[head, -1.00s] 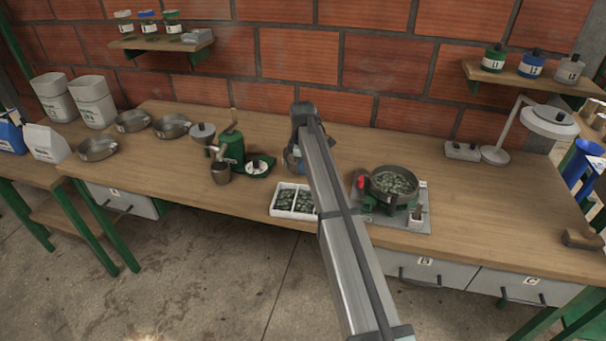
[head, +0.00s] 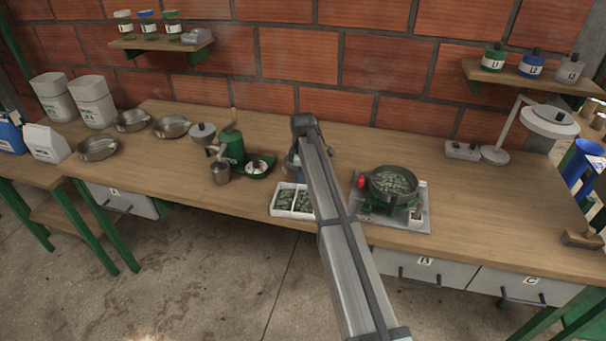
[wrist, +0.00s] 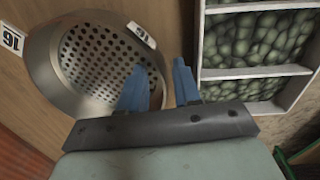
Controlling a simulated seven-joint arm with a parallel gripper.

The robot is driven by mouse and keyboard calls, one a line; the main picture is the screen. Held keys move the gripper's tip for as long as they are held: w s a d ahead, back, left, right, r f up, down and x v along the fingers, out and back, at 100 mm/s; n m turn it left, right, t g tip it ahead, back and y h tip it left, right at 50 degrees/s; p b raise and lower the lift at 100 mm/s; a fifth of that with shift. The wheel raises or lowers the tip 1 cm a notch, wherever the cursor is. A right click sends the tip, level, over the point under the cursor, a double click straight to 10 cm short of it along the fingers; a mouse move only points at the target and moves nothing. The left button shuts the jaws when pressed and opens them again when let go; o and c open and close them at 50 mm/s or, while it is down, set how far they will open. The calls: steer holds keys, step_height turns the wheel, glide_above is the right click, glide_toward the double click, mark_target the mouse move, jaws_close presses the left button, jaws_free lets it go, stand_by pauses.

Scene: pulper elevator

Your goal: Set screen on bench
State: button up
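The screen is a round metal pan with a perforated bottom (wrist: 95,60) and a small white label on its rim, in the wrist view. In the head view only a sliver of it seems to show behind my arm. My gripper (wrist: 160,66) has blue fingers set apart at the screen's right rim. The left finger overlaps the inside of the pan and the right finger is outside it. A gap shows between the fingers, and contact with the rim is not clear. The wooden bench (head: 330,200) lies around and below.
A white divided tray (wrist: 255,73) of green beans is close right of the fingers; it also shows in the head view (head: 292,215). A burner with a pan of beans (head: 393,186) stands right of my arm, a green grinder (head: 232,148) left.

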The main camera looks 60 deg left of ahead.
step_height(320, 180, up, 12)
steer(key=shift+s+d, duration=0.25)
steer(key=shift+d, duration=0.1)
stand_by(0.5)
steer(key=shift+r, duration=0.1)
